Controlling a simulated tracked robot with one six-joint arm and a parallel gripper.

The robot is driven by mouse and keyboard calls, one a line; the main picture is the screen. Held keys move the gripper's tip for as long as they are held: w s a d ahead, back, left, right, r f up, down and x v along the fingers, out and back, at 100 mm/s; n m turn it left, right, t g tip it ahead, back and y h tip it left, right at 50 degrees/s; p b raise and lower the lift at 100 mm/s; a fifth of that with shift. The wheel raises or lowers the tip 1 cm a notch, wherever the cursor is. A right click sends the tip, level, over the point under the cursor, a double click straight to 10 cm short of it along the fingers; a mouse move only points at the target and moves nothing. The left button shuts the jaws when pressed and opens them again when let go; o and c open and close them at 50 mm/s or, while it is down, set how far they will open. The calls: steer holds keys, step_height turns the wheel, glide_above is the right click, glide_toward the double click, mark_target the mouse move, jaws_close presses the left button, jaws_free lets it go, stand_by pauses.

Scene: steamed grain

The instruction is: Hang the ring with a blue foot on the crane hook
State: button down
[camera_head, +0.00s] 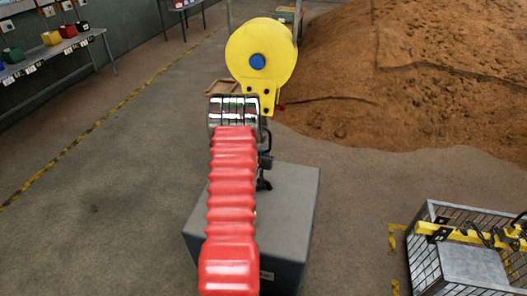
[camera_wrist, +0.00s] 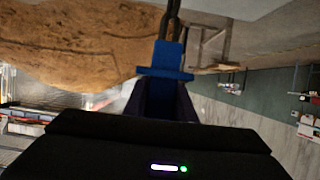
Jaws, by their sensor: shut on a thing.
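In the wrist view my gripper (camera_wrist: 168,105) is shut on the blue foot (camera_wrist: 166,62) of the ring. Two thin dark bars of the ring (camera_wrist: 173,18) rise from the foot and run out of the top of the picture. In the head view the crane's yellow pulley block (camera_head: 277,48) with a blue centre hangs just beyond the end of my arm. The hook under it is largely hidden, and I cannot make out its shape. Small dark parts show right of my arm's end, below the block. I cannot tell whether the ring touches the hook.
A grey box (camera_head: 292,205) stands below my arm. A wire cage (camera_head: 424,250) with yellow bars and dark pieces is at lower right. A sand heap (camera_head: 430,75) fills the upper right. A shelf (camera_head: 58,48) with coloured blocks is at left. The floor between is clear.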

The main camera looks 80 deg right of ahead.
steer(key=shift+d+f, duration=0.2)
steer(key=shift+f, duration=0.5)
steer(key=shift+d+f, duration=0.25)
steer(key=shift+f, duration=0.45)
steer(key=shift+d+f, duration=0.2)
steer(key=shift+f, duration=0.5)
stand_by(0.6)
steer(key=c, duration=1.4)
jaws_free()
steer(key=shift+c, duration=0.2)
steer(key=shift+o, duration=0.2)
steer(key=shift+s+a+f, duration=0.1)
steer(key=shift+a+f, duration=0.05)
steer(key=shift+f, duration=0.1)
steer(key=v, duration=1.3)
steer(key=shift+a+r, duration=0.25)
steer(key=shift+a, duration=0.1)
